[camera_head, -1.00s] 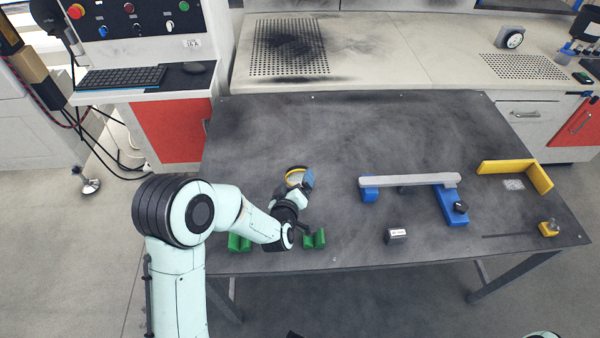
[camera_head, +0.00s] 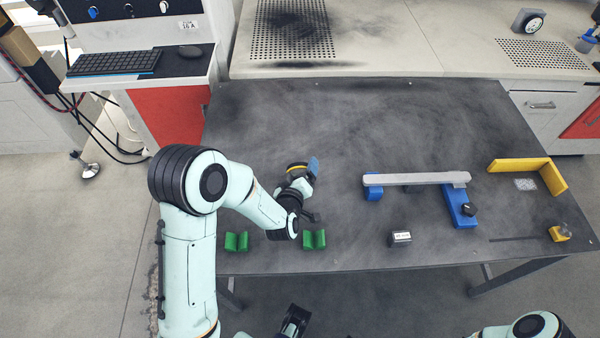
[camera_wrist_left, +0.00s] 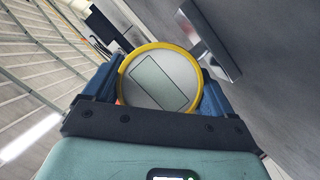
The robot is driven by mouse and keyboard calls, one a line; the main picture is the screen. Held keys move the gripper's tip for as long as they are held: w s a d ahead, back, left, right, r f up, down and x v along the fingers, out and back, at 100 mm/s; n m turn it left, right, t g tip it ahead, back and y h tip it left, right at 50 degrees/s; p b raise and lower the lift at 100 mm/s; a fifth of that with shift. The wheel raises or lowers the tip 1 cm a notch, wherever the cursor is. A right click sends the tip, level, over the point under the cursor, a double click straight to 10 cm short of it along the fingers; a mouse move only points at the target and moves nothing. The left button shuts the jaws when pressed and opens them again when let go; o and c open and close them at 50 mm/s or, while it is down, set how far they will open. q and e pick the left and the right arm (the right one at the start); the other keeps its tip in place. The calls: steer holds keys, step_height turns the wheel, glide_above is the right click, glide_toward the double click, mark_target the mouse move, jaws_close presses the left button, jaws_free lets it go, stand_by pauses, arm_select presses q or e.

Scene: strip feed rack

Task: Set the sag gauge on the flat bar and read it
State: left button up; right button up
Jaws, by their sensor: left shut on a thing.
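My left gripper (camera_head: 304,170) is shut on the sag gauge (camera_head: 296,167), a round dial with a yellow rim, held above the table left of the bar. In the left wrist view the gauge (camera_wrist_left: 160,78) sits between the blue fingers, its pale face showing a dark-outlined rectangle. The flat bar (camera_head: 415,179) is a light grey strip lying across blue supports (camera_head: 460,208) on the table.
Two green V-shaped blocks (camera_head: 314,240) stand near the table's front left. A small labelled block (camera_head: 400,239) stands in front of the bar. A yellow angled fence (camera_head: 527,165) and a small yellow piece (camera_head: 559,233) are at the right. The table (camera_head: 345,120) behind is bare.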

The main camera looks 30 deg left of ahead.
arm_select(q)
steer(key=shift+c, duration=1.1)
